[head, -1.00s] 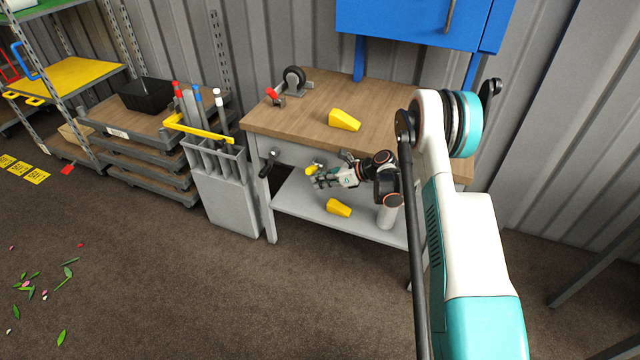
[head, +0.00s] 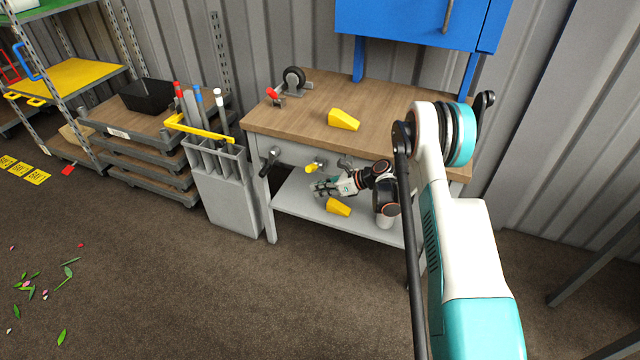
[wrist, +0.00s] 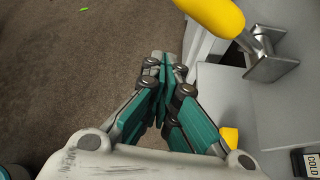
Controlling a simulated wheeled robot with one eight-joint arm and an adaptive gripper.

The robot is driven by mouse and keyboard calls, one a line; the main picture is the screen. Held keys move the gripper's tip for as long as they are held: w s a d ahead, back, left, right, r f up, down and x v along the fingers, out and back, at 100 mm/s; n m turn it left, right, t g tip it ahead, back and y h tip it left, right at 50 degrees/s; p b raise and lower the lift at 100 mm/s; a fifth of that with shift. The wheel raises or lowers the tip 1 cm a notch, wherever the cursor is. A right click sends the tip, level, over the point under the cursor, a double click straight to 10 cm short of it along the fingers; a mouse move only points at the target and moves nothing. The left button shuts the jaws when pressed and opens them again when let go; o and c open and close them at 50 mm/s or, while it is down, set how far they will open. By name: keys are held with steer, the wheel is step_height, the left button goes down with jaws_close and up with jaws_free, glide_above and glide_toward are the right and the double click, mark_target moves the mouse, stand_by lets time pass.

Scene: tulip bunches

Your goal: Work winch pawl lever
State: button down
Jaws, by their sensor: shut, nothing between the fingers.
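A lever with a yellow grip (head: 312,168) sticks out from the front of the workbench, below its top. I take it as the pawl lever; no winch drum can be made out. In the wrist view its yellow grip (wrist: 212,14) is at the top, joined to a grey metal bracket (wrist: 270,62). My gripper (head: 320,188) is just below the lever, apart from it. In the wrist view my gripper (wrist: 163,62) has its fingers together and holds nothing.
A yellow wedge (head: 338,207) lies on the lower shelf (head: 290,200) close to my gripper. Another wedge (head: 343,120) and a wheel (head: 294,78) are on the wooden top. A black-handled lever (head: 268,160) is to the left. A grey bin (head: 225,195) stands beside the bench.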

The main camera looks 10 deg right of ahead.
steer(key=w+d+f+p+v, duration=0.1)
steer(key=p+v, duration=0.3)
steer(key=v, duration=0.6)
steer(key=s+a+r+n+h, duration=0.1)
steer(key=a+r+n, duration=0.15)
steer(key=r, duration=0.55)
steer(key=s+a+r+n+h, duration=0.1)
steer(key=a+r+n+h, duration=0.15)
steer(key=r, duration=0.65)
steer(key=s+a+r+n+h, duration=0.25)
steer(key=s+r+n, duration=0.55)
steer(key=r, duration=0.4)
steer(key=s+a+r+n+h, duration=0.1)
steer(key=s+r+n, duration=0.2)
steer(key=s, duration=0.4)
steer(key=s+a+r+n+h, duration=0.1)
steer(key=s+r+n, duration=0.15)
steer(key=s, duration=0.45)
steer(key=s+n+t+h, duration=0.1)
steer(key=s+n, duration=0.6)
steer(key=s, duration=0.8)
steer(key=shift+d+n+h, duration=0.35)
steer(key=shift+d+h, duration=0.05)
steer(key=shift+h, duration=0.2)
